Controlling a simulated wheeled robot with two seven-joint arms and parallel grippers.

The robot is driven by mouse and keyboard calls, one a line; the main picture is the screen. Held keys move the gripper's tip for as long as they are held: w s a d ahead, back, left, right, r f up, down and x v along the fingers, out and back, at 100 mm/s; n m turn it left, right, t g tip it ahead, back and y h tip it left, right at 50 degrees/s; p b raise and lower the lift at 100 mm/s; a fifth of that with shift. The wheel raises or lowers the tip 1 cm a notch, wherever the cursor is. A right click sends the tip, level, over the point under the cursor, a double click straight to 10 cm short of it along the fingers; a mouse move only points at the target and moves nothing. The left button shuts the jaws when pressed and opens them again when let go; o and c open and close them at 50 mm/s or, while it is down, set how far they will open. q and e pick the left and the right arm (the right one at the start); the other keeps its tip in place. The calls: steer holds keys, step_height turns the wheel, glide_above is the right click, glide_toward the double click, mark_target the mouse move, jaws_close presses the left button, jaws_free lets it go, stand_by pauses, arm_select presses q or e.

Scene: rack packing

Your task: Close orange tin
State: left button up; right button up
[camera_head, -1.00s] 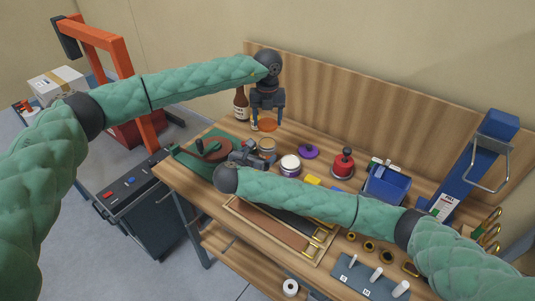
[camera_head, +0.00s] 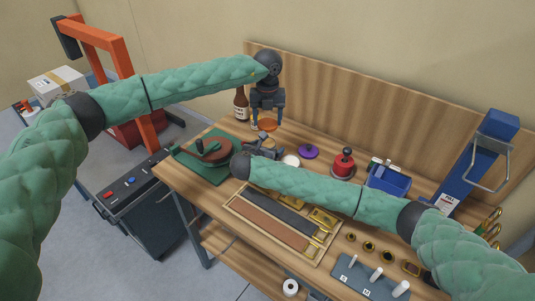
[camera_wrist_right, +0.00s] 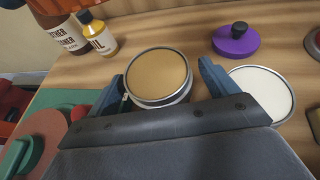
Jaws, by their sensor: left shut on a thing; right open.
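The orange tin (camera_wrist_right: 158,72) is open, with tan contents, and stands on the bench in the right wrist view. My right gripper (camera_wrist_right: 161,80) is open, with one finger on each side of the tin; I cannot tell whether they touch it. In the head view my right gripper (camera_head: 266,146) largely hides the tin. My left gripper (camera_head: 267,117) points down just behind the tin and is shut on the orange lid (camera_head: 267,125), held above the bench.
A white-filled open tin (camera_wrist_right: 264,92) stands close to my right finger. A purple lid (camera_wrist_right: 235,41) lies behind it. A brown bottle (camera_head: 241,103) and a small oil bottle (camera_wrist_right: 97,34) stand at the back left. A green mat (camera_head: 184,157) lies left. A red-based stamp (camera_head: 344,163) stands right.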

steer(key=c, duration=1.5)
arm_select(q)
glide_above(267, 142)
steer(key=shift+w+d+f, duration=0.1)
steer(key=shift+f, duration=2.35)
steer(key=shift+f, duration=0.9)
steer(key=shift+f, duration=0.8)
